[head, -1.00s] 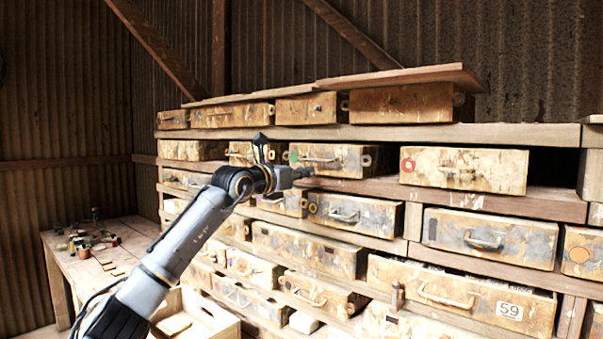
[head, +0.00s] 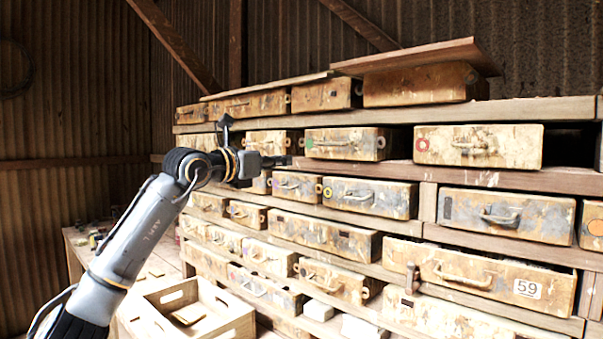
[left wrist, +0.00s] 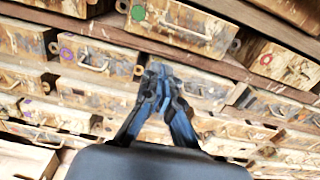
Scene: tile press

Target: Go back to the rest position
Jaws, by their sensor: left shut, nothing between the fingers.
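My left gripper (head: 277,161) is raised in front of the drawer rack, at the height of its upper rows. In the left wrist view the left gripper (left wrist: 158,75) has its fingertips together, with nothing between them. A drawer with a green mark (head: 347,144) is right of the gripper in the head view, and it also shows above the fingertips in the left wrist view (left wrist: 180,22). A drawer with a red ring (head: 478,146) juts out further right. Whether the fingers touch any drawer front is unclear, but they look apart from it. My right gripper is not in view.
The wooden rack (head: 560,180) fills the right side, with several drawers jutting out by different amounts. A wooden crate (head: 235,323) with cut-out handles stands at the lower left. A bench (head: 75,250) with small pieces is behind my left arm.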

